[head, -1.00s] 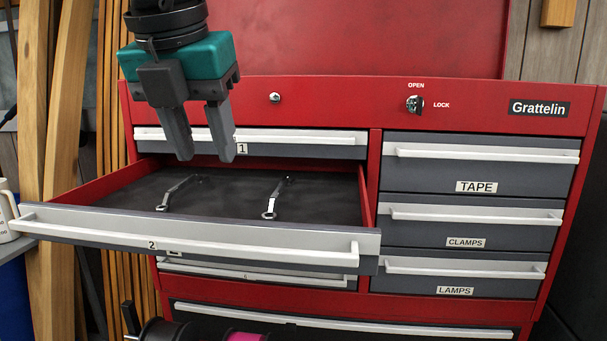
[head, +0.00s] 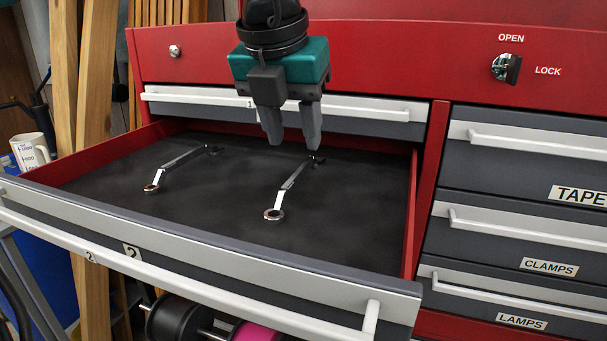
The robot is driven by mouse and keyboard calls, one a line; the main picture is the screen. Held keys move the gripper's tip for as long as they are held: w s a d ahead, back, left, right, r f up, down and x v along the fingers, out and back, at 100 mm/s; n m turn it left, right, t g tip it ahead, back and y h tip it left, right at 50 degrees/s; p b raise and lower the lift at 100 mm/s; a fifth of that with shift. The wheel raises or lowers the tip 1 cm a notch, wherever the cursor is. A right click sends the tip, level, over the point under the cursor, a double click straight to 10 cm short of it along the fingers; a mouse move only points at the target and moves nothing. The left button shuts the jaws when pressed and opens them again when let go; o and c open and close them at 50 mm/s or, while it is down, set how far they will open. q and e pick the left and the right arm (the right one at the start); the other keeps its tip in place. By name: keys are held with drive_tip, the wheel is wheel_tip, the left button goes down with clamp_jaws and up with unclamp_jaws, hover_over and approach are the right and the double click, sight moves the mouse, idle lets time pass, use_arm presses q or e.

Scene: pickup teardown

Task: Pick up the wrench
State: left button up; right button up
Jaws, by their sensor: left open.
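Two silver wrenches lie on the dark floor of the open drawer labelled 2 (head: 190,237). One wrench (head: 178,164) is at the left, its ring end toward the drawer front. The other wrench (head: 288,187) is at the right, its ring end also toward the front. My left gripper (head: 292,145) points down over the back right part of the drawer, open and empty. My right gripper is not in view.
The red tool chest has a closed drawer 1 (head: 370,112) just behind my gripper. Closed drawers labelled TAPE (head: 530,170), CLAMPS (head: 500,247) and LAMPS (head: 470,301) are at the right. A white mug (head: 30,151) stands at the far left. Spools hang below.

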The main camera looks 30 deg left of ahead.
sight(302, 169)
use_arm(q)
drive_tip(key=shift+p+x, duration=0.3)
drive_tip(key=shift+x, duration=2.85)
drive_tip(key=shift+f+b, duration=0.15)
drive_tip(key=shift+b, duration=0.4)
clamp_jaws()
